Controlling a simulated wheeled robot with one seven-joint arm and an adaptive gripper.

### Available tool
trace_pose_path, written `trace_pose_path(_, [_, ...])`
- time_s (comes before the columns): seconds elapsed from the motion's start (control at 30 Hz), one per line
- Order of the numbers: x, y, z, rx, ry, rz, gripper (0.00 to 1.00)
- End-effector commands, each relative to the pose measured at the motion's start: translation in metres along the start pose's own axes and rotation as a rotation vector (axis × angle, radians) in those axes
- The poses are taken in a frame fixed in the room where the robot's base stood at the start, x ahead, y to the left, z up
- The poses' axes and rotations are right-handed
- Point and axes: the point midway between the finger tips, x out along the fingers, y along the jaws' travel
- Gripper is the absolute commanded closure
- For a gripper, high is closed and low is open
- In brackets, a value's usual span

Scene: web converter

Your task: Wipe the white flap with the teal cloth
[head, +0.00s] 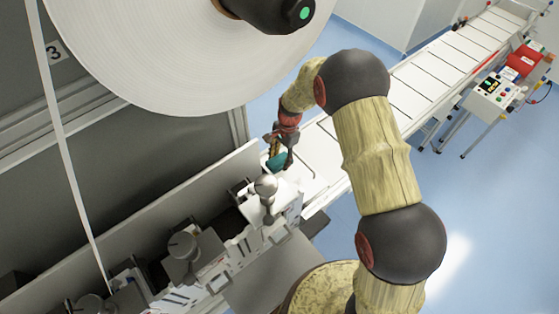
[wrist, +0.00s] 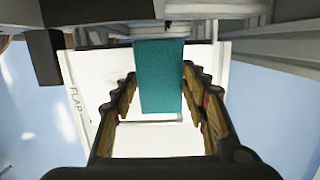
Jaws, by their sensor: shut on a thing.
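The teal cloth (wrist: 161,75) hangs between the fingers of my gripper (wrist: 160,82) in the wrist view. My gripper is shut on it. Behind the cloth is the white flap (wrist: 90,72), a pale panel with the word FLAP along its left side. The cloth covers the upper middle of the flap in that view; I cannot tell whether the two touch. In the head view a small teal patch of the cloth (head: 277,161) shows below my gripper (head: 281,148), beside the machine's metal rail. My fingers are small and partly hidden there.
A large white roll (head: 185,60) hangs above the machine at the upper left. A round-topped metal knob (head: 266,187) stands close below the cloth. A white conveyor (head: 425,80) runs to the upper right. A control box (head: 493,95) stands beside it. Blue floor is clear at lower right.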

Motion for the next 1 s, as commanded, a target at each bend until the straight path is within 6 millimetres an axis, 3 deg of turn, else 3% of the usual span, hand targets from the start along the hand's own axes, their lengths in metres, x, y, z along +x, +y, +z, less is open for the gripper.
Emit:
trace_pose_path(0.27, [0.0,0.0,0.0,0.0,0.0,0.001,0.76])
trace_pose_path(0.67, [-0.03,0.0,0.0,0.0,0.0,0.0,0.76])
trace_pose_path(1.0, [-0.029,0.0,0.0,0.0,0.0,0.001,0.76])
